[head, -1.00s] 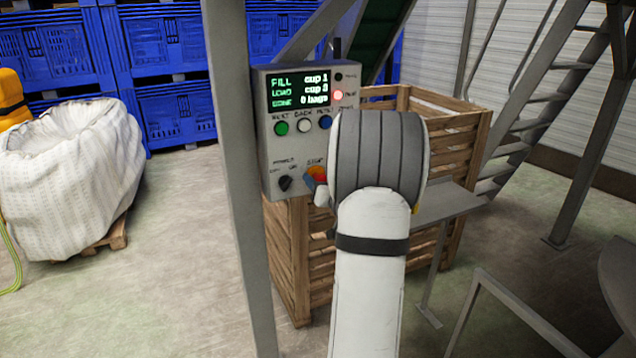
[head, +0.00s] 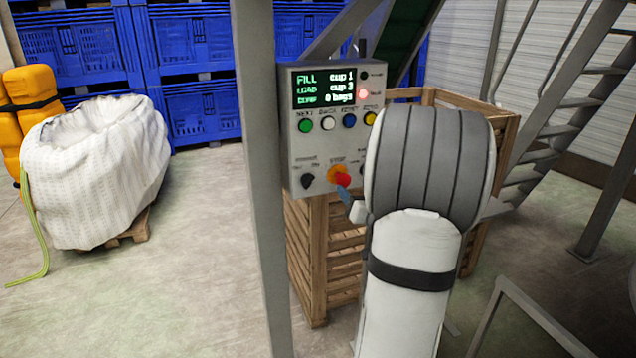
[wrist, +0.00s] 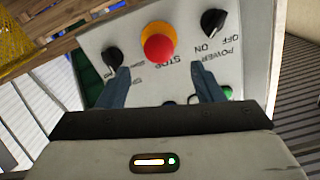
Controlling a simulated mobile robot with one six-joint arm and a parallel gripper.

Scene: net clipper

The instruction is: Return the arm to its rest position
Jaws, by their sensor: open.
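My white arm with its grey ribbed joint rises in front of the control box in the head view. A blue fingertip of my gripper (head: 347,198) shows just below the red stop button (head: 342,179); the rest is hidden behind the joint. In the wrist view my gripper (wrist: 162,82) has two blue fingers spread apart with nothing between them. The red stop button on its yellow base shows there too (wrist: 158,47), beyond the fingertips. I cannot tell the gap between fingertips and the grey control panel (wrist: 185,70).
The control box (head: 318,150) has a lit screen, coloured buttons and black knobs. A grey post (head: 262,200) stands left of it. A wooden crate (head: 338,262) is behind, metal stairs (head: 545,125) to the right. A white bulk bag (head: 95,170) stands left, with open floor between.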

